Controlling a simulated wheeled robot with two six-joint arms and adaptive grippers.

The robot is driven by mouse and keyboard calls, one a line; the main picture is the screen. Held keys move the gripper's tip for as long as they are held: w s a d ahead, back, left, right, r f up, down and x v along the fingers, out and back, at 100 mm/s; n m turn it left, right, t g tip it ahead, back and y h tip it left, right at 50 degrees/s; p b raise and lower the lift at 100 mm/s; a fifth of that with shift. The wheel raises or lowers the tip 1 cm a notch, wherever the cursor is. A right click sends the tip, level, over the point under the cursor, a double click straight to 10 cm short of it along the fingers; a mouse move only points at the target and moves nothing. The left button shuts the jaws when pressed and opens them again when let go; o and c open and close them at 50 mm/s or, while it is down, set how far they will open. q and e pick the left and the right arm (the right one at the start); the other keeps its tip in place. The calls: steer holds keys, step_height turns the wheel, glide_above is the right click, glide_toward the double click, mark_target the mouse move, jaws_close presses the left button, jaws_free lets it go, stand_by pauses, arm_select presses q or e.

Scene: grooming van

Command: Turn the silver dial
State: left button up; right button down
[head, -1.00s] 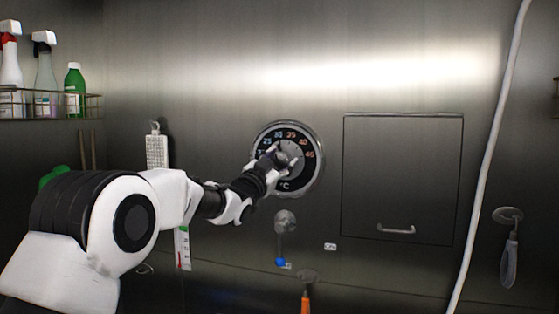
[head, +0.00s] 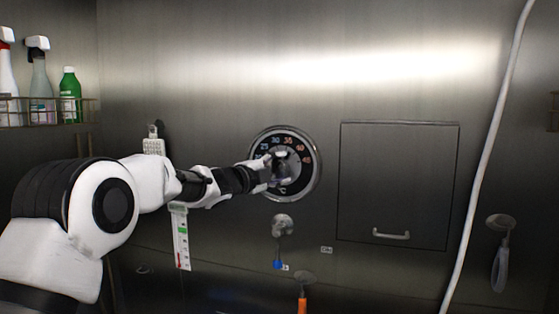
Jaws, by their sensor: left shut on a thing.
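The silver dial (head: 281,170) is a round knob in the middle of a black temperature scale (head: 300,145) with numbers and a silver rim, set in the metal wall. My left gripper (head: 278,168) reaches it from the left and is shut on the dial, with its fingers above and below the knob. The fingers and wrist hide the left part of the scale, and the dial's pointer cannot be made out. My right gripper is not in view.
A cabinet door (head: 397,185) and a white hose (head: 490,150) are to the right. A wire shelf (head: 50,112) with bottles is at the upper left.

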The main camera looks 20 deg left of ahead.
arm_select(q)
steer(key=shift+a+r+m+g+p, duration=0.15)
steer(key=shift+m+g+p, duration=0.35)
steer(key=shift+m, duration=0.4)
steer(key=shift+w, duration=0.1)
